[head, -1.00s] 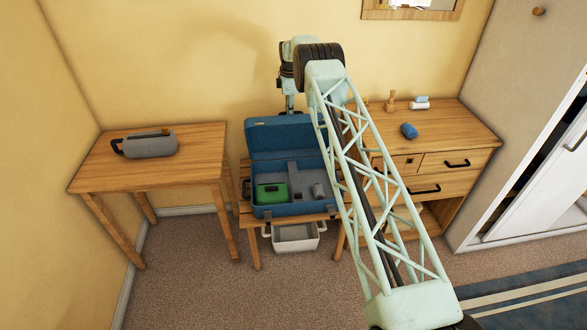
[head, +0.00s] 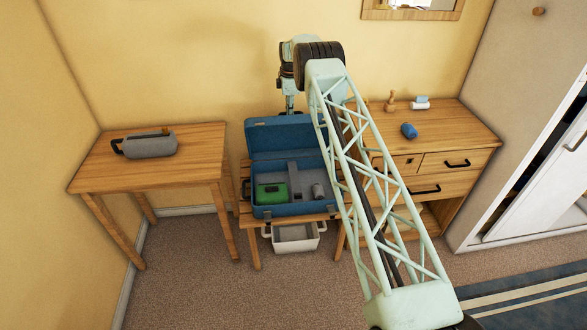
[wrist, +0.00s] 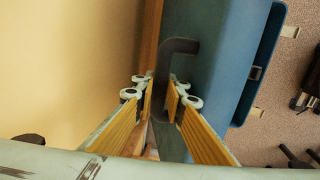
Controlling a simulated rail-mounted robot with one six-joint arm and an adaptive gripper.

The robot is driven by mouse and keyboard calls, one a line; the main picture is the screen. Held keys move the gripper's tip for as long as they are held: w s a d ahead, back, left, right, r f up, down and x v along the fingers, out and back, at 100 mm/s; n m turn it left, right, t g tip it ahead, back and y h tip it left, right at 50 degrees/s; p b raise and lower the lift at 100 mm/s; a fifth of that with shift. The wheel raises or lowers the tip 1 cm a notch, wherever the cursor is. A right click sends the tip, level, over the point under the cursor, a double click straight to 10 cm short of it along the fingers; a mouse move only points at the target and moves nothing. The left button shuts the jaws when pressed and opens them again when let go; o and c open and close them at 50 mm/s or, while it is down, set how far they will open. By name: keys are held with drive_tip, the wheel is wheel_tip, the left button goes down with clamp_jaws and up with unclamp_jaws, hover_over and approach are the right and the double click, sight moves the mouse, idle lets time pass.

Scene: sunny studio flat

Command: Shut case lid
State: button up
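The blue case (head: 292,211) stands open on a low wooden bench (head: 244,208), its blue lid (head: 266,134) raised at the back near the wall. A green box (head: 271,193) and a small grey item (head: 318,191) lie inside. In the wrist view, a dark handle (wrist: 181,45) stands out from the blue case surface (wrist: 218,60). My gripper (wrist: 161,86) is open, its yellow-padded fingers on either side of the handle, with gaps showing. In the head view, my gripper is behind the lid and its fingertips are hidden.
A wooden table (head: 96,171) with a grey speaker-like object (head: 150,146) stands left. A drawer unit (head: 455,125) with a blue item (head: 409,130) stands right, partly behind my arm. A white bin (head: 296,234) sits below the bench. Carpet in front is clear.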

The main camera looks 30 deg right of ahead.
sight(292, 122)
drive_tip(key=shift+s, duration=0.2)
drive_tip(key=shift+s+a+f+b, duration=0.1)
drive_tip(key=shift+s+a+b, duration=0.1)
drive_tip(key=shift+s+b, duration=0.3)
drive_tip(key=shift+s+a+f+b, duration=0.1)
drive_tip(key=shift+s+a+b, duration=0.15)
drive_tip(key=shift+s, duration=0.45)
drive_tip(key=shift+s+a+b, duration=0.2)
drive_tip(key=shift+s+b, duration=0.1)
drive_tip(key=shift+s, duration=0.3)
drive_tip(key=shift+s, duration=0.1)
drive_tip(key=shift+s+a+f+t+b, duration=0.2)
drive_tip(key=shift+s+b, duration=0.25)
drive_tip(key=shift+s, duration=0.15)
drive_tip(key=shift+s+a+f+t+b, duration=0.1)
drive_tip(key=shift+s+a+b, duration=0.1)
drive_tip(key=shift+s+b, duration=0.3)
drive_tip(key=shift+s+a+f+t+b, duration=0.1)
drive_tip(key=shift+s+a+f+b, duration=0.1)
drive_tip(key=shift+s+b, duration=0.35)
drive_tip(key=shift+s+r, duration=0.1)
drive_tip(key=shift+s, duration=0.1)
